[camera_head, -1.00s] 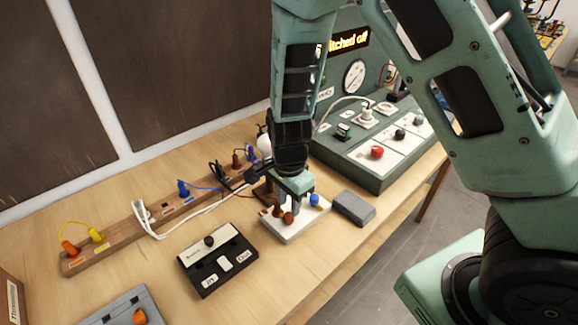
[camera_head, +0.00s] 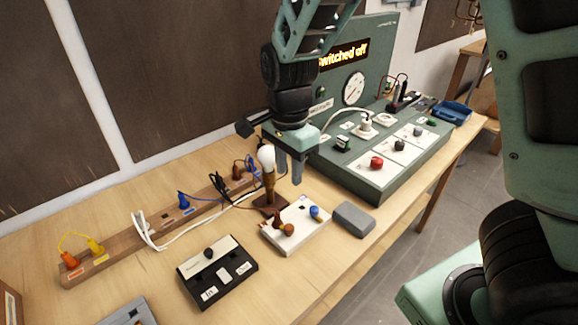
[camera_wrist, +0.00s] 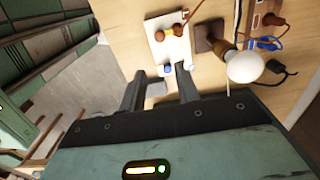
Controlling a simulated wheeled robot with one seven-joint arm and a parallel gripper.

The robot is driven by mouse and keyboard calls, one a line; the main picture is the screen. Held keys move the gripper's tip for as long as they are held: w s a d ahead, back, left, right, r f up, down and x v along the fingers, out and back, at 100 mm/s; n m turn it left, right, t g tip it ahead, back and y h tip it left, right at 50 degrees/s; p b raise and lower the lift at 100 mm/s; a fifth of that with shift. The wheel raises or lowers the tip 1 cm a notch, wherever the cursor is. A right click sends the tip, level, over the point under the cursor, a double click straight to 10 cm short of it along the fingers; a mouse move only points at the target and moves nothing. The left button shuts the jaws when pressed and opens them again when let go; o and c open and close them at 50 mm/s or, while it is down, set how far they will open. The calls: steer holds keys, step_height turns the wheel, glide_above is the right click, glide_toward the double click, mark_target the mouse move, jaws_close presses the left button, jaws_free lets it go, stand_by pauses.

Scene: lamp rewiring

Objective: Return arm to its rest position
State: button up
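My gripper (camera_head: 290,173) hangs above the workbench, just right of the lamp's white bulb (camera_head: 266,157). In the wrist view, my gripper's two fingers (camera_wrist: 157,88) are apart with nothing between them, so it is open and empty. The lamp stands upright on a dark brown base (camera_head: 265,206). A white board (camera_head: 306,238) with brown knobs and a blue knob lies below my gripper; it also shows in the wrist view (camera_wrist: 160,48). The fingertips are clear of the board and the bulb.
A green console (camera_head: 350,181) reading "Switched off" stands right of my gripper. A grey block (camera_head: 354,219) lies near the bench's front edge. A black box (camera_head: 230,281) and a wooden strip (camera_head: 125,248) with coloured plugs and cables lie left.

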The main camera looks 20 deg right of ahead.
steer(key=s+a+n+b, duration=0.1)
steer(key=s+a+n, duration=0.2)
steer(key=s+n, duration=0.7)
steer(key=s+a+r+n+b, duration=0.1)
steer(key=s+a+n+b, duration=0.1)
steer(key=s+n, duration=0.8)
steer(key=shift+s+a+r+n+y, duration=0.15)
steer(key=shift+s+a+n+y, duration=0.2)
steer(key=shift+a+n, duration=0.6)
